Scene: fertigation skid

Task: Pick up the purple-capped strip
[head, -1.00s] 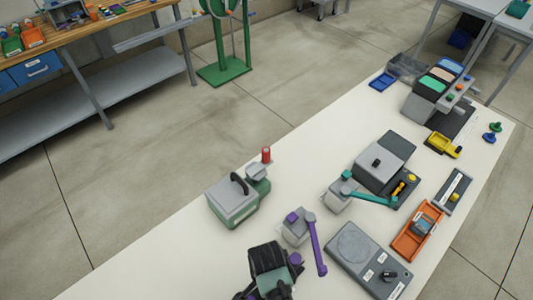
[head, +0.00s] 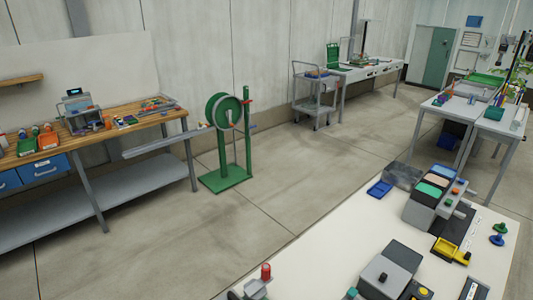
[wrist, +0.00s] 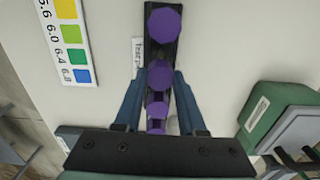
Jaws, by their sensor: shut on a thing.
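The purple-capped strip (wrist: 150,47) is a dark, narrow strip with several purple caps in a row. It runs from the top middle of the wrist view down between my fingers. My gripper (wrist: 158,80) has its blue fingers on both sides of the strip, shut on it. The lower end of the strip is hidden by the dark palm bar. Whether the strip touches the white surface or is above it, I cannot tell. Neither the strip nor my gripper shows in the head view.
A white label (wrist: 138,57) with partly readable print lies left of the strip. A colour chart (wrist: 70,35) with pH-like numbers is further left, and a green and grey device (wrist: 280,115) is at right. The white table (head: 330,235) holds several devices toward the right.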

